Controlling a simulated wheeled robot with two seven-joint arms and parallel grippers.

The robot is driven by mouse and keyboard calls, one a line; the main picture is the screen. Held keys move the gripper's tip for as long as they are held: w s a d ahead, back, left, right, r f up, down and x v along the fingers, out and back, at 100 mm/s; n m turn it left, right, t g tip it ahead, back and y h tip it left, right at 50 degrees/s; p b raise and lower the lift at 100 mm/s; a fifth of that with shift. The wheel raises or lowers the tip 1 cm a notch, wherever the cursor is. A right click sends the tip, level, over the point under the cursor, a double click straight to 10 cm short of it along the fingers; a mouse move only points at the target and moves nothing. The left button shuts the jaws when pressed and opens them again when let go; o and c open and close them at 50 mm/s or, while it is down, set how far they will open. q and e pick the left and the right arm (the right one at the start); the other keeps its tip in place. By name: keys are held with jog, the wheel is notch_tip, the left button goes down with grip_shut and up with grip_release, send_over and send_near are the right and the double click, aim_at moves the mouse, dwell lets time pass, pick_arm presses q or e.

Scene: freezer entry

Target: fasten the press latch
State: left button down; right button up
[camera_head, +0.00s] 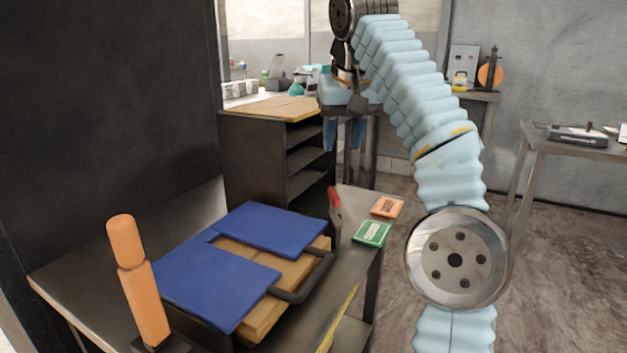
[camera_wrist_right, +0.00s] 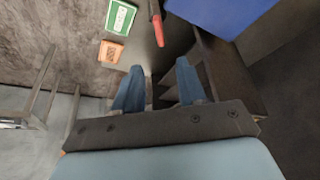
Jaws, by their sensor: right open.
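A lever with a red grip (camera_head: 334,199), which looks like the press latch, stands at the right rear edge of the bench beside a blue-and-tan press (camera_head: 268,228). The red grip also shows in the right wrist view (camera_wrist_right: 156,24), ahead of the gap between my fingertips and apart from them. My right gripper (camera_head: 344,148) is open and empty, fingers pointing down, above and beyond the lever in the head view. It shows in the wrist view too (camera_wrist_right: 159,66). The lever's lower end is partly hidden by the press and its dark handle. My left gripper is out of view.
An orange upright handle (camera_head: 140,285) stands at the front left. A green card (camera_head: 372,233) and an orange card (camera_head: 387,206) lie right of the lever. A dark shelf unit (camera_head: 270,150) stands behind the bench. Open floor lies to the right.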

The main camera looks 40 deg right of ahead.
aim_at(334, 192)
jog(key=x, duration=1.3)
jog(key=shift+d+f, duration=0.1)
jog(key=shift+f, duration=0.1)
jog(key=shift+c, duration=0.4)
grip_shut()
